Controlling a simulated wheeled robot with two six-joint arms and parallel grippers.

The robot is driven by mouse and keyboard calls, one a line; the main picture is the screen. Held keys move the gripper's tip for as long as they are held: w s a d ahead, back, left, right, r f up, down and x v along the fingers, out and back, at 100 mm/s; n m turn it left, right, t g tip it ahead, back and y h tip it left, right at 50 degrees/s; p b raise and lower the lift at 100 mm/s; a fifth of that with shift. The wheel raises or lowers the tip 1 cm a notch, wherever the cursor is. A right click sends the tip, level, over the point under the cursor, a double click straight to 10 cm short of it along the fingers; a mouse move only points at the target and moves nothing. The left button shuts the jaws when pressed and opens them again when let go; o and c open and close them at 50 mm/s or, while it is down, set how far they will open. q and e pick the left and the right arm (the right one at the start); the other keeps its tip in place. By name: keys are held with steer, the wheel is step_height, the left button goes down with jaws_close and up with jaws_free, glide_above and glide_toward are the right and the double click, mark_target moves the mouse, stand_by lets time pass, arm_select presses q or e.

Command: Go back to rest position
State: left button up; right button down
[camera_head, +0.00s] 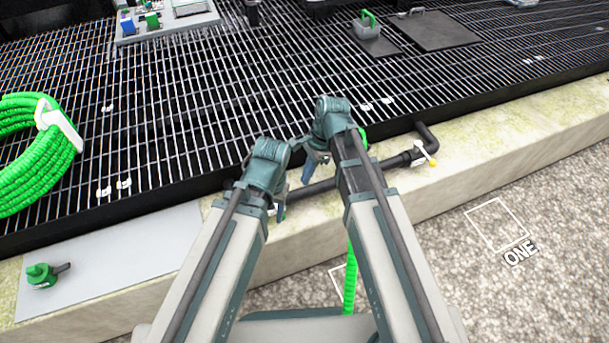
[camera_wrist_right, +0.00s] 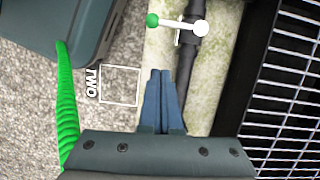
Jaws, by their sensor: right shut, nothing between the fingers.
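Both of my arms reach forward from the bottom of the head view, over the pale concrete ledge (camera_head: 520,155). My right gripper (camera_head: 307,172) points down beside the black pipe (camera_head: 318,187), with its blue fingers partly visible. In the right wrist view its fingers (camera_wrist_right: 165,72) are together, with nothing between them. They are near the pipe and below a lever with a green ball and a white ball (camera_wrist_right: 180,22), apart from it in the picture. My left gripper is mostly hidden under its own wrist in the head view, so its jaw state cannot be made out.
A green hose (camera_head: 350,270) hangs by my right arm. A coiled hose (camera_head: 35,160) lies at the left. A green-handled valve (camera_head: 42,275) rests on a grey plate (camera_head: 125,250). A yellow-tipped lever (camera_head: 428,156) sits on the pipe. Black grating (camera_head: 150,110) spreads behind.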

stand_by(0.6)
steer(key=s+d+n+t+h, duration=0.15)
steer(key=s+n+h, duration=0.25)
steer(key=s+n, duration=1)
steer(key=w+r+n+p, duration=0.3)
steer(key=r+p, duration=2.4)
steer(key=p, duration=0.1)
steer(key=shift+w+d+r+n, duration=0.15)
steer(key=shift+r+n, duration=0.15)
